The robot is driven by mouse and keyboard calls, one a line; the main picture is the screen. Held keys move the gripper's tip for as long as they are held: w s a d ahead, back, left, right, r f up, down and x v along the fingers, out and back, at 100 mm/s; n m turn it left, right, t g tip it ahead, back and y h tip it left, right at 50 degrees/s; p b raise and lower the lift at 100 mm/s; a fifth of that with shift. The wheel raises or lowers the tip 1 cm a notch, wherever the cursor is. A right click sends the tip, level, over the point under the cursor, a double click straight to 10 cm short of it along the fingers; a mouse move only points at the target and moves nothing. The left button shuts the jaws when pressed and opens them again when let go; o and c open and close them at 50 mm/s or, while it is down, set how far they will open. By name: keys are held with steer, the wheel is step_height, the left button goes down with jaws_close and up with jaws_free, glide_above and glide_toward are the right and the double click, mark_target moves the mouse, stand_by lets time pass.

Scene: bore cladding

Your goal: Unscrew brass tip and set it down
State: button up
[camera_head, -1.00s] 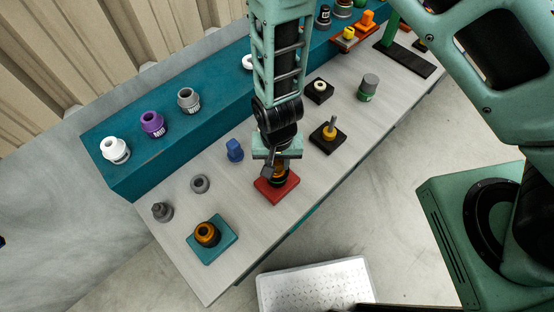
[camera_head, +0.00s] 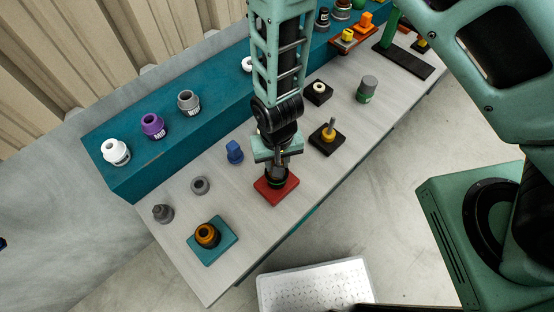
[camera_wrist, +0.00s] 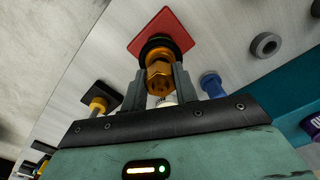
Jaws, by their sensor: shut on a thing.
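My gripper (camera_head: 278,168) points down over the red plate (camera_head: 263,187) in the middle of the bench. In the wrist view my gripper (camera_wrist: 157,88) has its two fingers on either side of the brass tip (camera_wrist: 159,72), shut on it. The tip is brass-coloured with a hexagonal part toward my palm. Beyond it, a dark round collar and the red plate (camera_wrist: 178,22) show. The tip appears in line with the collar; whether its thread is still engaged I cannot tell. In the head view the fingers mostly hide the tip.
A teal plate (camera_head: 226,252) with an orange-and-black fitting (camera_head: 207,235) is at the front left. A blue piece (camera_head: 235,152) and grey ring (camera_head: 200,185) stand nearby. A black block (camera_head: 324,146) with a yellow-collared pin is to the right. Bare bench lies between them.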

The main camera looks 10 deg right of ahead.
steer(key=shift+r+p, duration=1.2)
steer(key=shift+r, duration=0.55)
